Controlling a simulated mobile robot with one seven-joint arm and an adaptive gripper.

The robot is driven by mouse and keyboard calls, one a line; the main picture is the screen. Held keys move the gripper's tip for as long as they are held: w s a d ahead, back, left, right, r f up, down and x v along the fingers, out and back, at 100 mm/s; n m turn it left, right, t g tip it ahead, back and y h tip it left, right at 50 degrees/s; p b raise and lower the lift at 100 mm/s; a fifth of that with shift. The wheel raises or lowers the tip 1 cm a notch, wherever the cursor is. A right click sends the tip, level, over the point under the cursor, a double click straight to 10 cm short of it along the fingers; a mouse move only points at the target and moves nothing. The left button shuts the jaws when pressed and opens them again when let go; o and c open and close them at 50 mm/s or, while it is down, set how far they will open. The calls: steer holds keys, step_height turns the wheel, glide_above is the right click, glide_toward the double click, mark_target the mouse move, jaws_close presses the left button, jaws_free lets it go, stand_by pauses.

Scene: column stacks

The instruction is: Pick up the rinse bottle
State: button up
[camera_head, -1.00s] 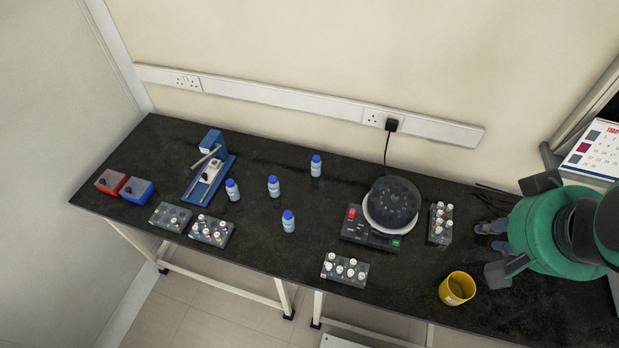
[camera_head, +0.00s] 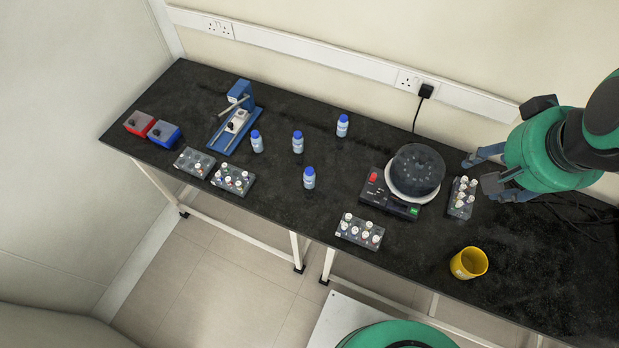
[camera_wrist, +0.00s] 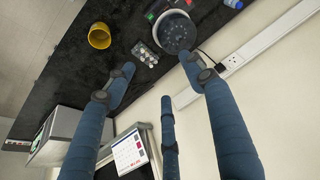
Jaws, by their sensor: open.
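Several white-blue bottles with blue caps stand upright on the black bench in the head view: one at the back (camera_head: 343,126), one nearer the front (camera_head: 309,178), and two to the left (camera_head: 298,142) (camera_head: 257,142). I cannot tell which one is the rinse bottle. My gripper (camera_head: 478,176) is open and empty at the right, by the small vial rack beyond the centrifuge, well away from the bottles. In the wrist view my gripper (camera_wrist: 158,82) has its fingers spread, and part of a blue-capped bottle (camera_wrist: 233,4) shows at the top right edge.
A round dark-lidded device (camera_head: 416,170) stands between my gripper and the bottles. Vial racks (camera_head: 461,198) (camera_head: 360,232) (camera_head: 233,179), a yellow cup (camera_head: 468,263), a blue press-like device (camera_head: 236,122) and red and blue blocks (camera_head: 162,134) are on the bench. A wall socket rail (camera_head: 300,44) runs behind.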

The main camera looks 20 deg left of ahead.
steer(key=w+a+f+g, duration=0.2)
steer(key=w+a+f, duration=0.3)
steer(key=w+a, duration=0.4)
steer(key=n+g, duration=0.1)
steer(key=g, duration=0.2)
glide_above(310, 170)
steer(key=shift+h, duration=0.3)
step_height(310, 170, down, 27)
steer(key=shift+d+r, duration=0.1)
steer(key=shift+a+f, duration=0.2)
steer(key=shift+f, duration=0.05)
steer(key=shift+f+b, duration=0.95)
steer(key=shift+f, duration=3.35)
